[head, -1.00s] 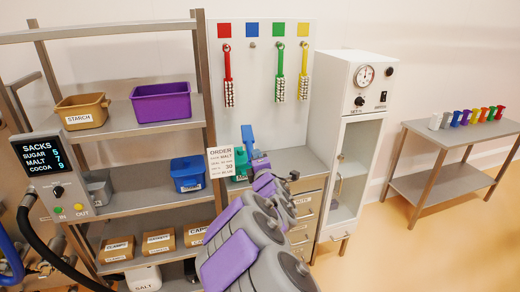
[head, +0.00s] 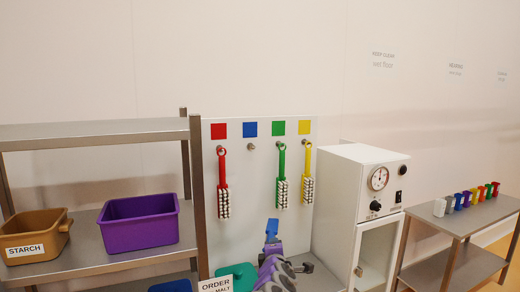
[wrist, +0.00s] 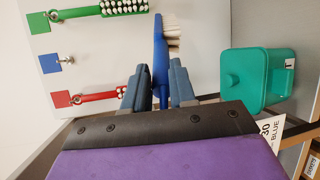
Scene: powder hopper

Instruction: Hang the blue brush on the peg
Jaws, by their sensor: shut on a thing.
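The blue brush (head: 272,228) is held in my gripper (head: 272,247), in front of the lower part of the white peg board (head: 250,205). In the wrist view the blue brush (wrist: 160,55) stands between the two fingers of my gripper (wrist: 158,88), with its pale bristles on the right side. The empty peg (head: 251,147) is under the blue square (head: 250,129); the brush is below it and a little to the right. The wrist view also shows this peg (wrist: 71,59), apart from the brush. The brush's lower end is hidden by the gripper.
A red brush (head: 223,185) hangs left of the empty peg; a green brush (head: 281,175) and a yellow brush (head: 307,175) hang right. A teal lidded container (wrist: 255,80) is close to the gripper. A white cabinet (head: 360,185) stands right, shelves (head: 100,130) left.

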